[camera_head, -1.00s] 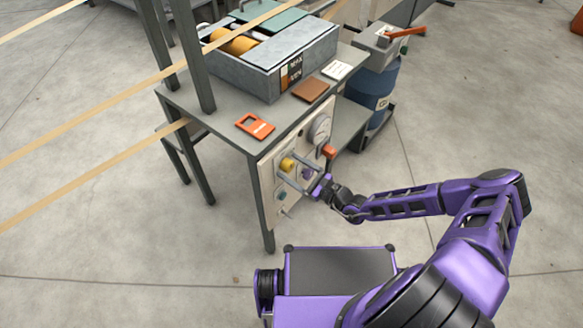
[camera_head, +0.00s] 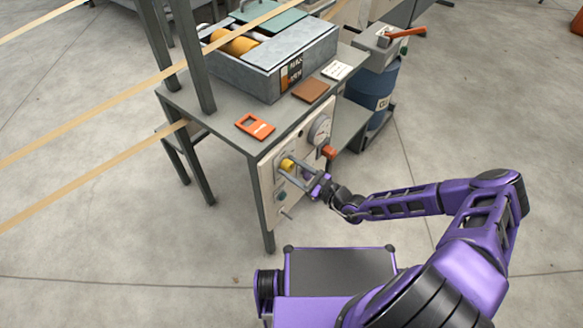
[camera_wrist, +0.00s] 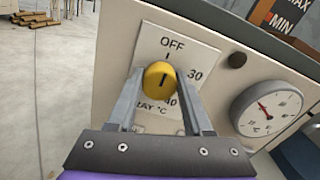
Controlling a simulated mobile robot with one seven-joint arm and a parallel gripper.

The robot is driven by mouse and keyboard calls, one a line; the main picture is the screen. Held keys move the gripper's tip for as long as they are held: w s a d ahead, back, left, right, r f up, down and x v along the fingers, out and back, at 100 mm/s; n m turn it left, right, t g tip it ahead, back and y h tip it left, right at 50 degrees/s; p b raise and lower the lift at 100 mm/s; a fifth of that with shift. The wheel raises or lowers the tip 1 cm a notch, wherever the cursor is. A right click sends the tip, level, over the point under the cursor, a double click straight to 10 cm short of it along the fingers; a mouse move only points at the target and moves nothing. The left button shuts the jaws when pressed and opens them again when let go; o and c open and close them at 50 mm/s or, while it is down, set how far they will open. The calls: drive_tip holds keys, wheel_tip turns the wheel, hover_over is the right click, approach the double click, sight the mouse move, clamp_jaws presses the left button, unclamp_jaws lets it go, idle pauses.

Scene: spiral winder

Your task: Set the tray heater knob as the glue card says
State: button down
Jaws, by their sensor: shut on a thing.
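The yellow tray heater knob (camera_wrist: 160,79) stands on a white dial plate (camera_wrist: 199,58) marked OFF, 30 and 40; the "TRAY °C" lettering is partly hidden by a finger. The knob's dark line runs nearly upright in the wrist view, its top end towards OFF. My gripper (camera_wrist: 162,86) is shut on the knob, one finger at each side. The knob (camera_head: 287,164) and my gripper (camera_head: 295,172) also show in the head view, at the panel front. A white card (camera_head: 338,70) with writing too small to read lies on the table; I cannot tell if it is the glue card.
A round gauge (camera_wrist: 266,108) and a dark button (camera_wrist: 237,61) sit right of the dial. An orange frame-like item (camera_head: 254,126) and a brown slab (camera_head: 310,90) lie near the table edge. A red-orange part (camera_head: 328,152) juts from the panel. Tan strips cross the left.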

drive_tip(key=m, duration=0.3)
drive_tip(key=shift+p, duration=0.3)
drive_tip(key=m, duration=0.4)
drive_tip(key=shift+w+d, duration=0.1)
drive_tip(key=m, duration=0.3)
drive_tip(key=shift+f+m, duration=0.1)
drive_tip(key=shift+m, duration=0.2)
drive_tip(key=m+b, duration=0.1)
drive_tip(key=m, duration=0.2)
drive_tip(key=shift+m, duration=0.4)
drive_tip(key=m, duration=0.3)
drive_tip(key=m+b, duration=0.1)
drive_tip(key=m, duration=0.3)
drive_tip(key=shift+w+d+f, duration=0.1)
drive_tip(key=shift+f, duration=0.1)
drive_tip(key=m+b, duration=0.1)
drive_tip(key=m, duration=0.5)
drive_tip(key=shift+m, duration=0.3)
